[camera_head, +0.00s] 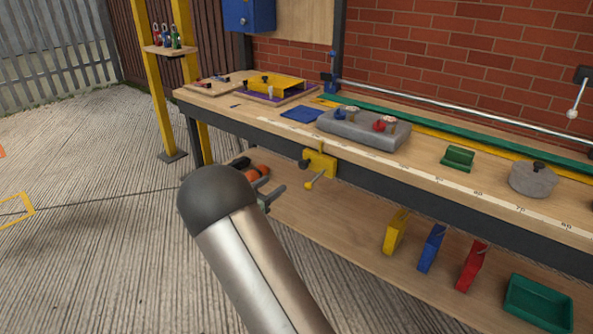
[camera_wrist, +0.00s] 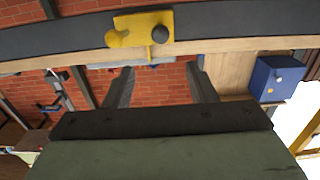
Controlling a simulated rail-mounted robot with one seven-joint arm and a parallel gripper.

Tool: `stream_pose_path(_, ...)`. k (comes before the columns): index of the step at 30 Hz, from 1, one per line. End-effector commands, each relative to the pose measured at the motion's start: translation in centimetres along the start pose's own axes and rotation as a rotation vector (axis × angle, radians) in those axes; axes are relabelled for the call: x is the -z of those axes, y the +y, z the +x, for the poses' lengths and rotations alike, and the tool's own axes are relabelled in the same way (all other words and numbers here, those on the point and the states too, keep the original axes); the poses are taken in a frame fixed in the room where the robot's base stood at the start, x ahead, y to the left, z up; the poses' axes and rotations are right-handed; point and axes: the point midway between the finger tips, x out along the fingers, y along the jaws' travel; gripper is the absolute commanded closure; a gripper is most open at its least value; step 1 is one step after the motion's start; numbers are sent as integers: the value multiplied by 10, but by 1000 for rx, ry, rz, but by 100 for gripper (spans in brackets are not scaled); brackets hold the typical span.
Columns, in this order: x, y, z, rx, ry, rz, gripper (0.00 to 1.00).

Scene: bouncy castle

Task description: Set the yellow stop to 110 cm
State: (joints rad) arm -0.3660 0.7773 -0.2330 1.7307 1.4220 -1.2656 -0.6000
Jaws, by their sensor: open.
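The yellow stop (camera_head: 321,162) is a clamp-like block on the front edge of the workbench, with a dark knob and a yellow-knobbed lever. It also shows at the top of the wrist view (camera_wrist: 126,32), with a dark round knob and a yellow knob. A pale scale strip (camera_head: 405,166) runs along the bench's front edge; its figures are too small to read surely. My gripper (camera_wrist: 158,82) is open and empty, its two fingers apart and pointing towards the bench edge just below the stop, not touching it. In the head view my arm largely hides the gripper.
On the bench stand a grey block with knobs (camera_head: 362,131), a green block (camera_head: 458,158) and a grey round weight (camera_head: 533,179). The lower shelf holds yellow, blue and red blocks and a green tray (camera_head: 538,303). A yellow post (camera_head: 156,80) stands left.

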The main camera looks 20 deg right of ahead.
Motion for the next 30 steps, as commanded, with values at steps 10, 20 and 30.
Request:
stream_pose_path(10, -2, 1, 79, -1, 1, 0, 49)
stream_pose_path(20, -1, 0, 128, 0, 0, 0, 49)
stream_pose_path(30, 0, 0, 135, 2, 0, 0, 49)
